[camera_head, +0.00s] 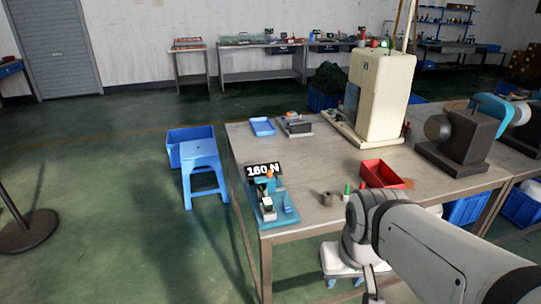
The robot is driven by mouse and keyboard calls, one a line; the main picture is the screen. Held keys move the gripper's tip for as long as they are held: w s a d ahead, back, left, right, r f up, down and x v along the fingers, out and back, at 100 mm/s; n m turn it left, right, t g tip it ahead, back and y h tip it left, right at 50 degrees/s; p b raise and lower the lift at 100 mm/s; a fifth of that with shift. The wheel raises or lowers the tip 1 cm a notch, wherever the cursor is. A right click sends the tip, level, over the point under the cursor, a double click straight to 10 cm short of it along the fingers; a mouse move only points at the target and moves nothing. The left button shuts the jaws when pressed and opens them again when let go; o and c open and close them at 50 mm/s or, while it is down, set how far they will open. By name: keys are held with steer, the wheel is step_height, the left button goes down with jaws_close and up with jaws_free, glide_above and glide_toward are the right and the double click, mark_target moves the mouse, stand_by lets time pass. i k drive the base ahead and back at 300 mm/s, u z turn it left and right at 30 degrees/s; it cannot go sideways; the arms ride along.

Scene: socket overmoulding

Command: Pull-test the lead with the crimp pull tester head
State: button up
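The crimp pull tester (268,214) is a small blue device on the near left corner of the table. Its black display (263,170) reads "160 N".
A red bin (381,173), a small grey cup (327,199) and a green-tipped item (347,191) sit right of the tester. A tall cream machine (381,95) and a dark grinder-like machine (462,143) stand farther back. A blue stool (201,158) is left. The table's middle is clear.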

mark_target(269, 181)
steer(key=z, duration=0.1)
steer(key=i, duration=1.05)
steer(key=u, duration=0.55)
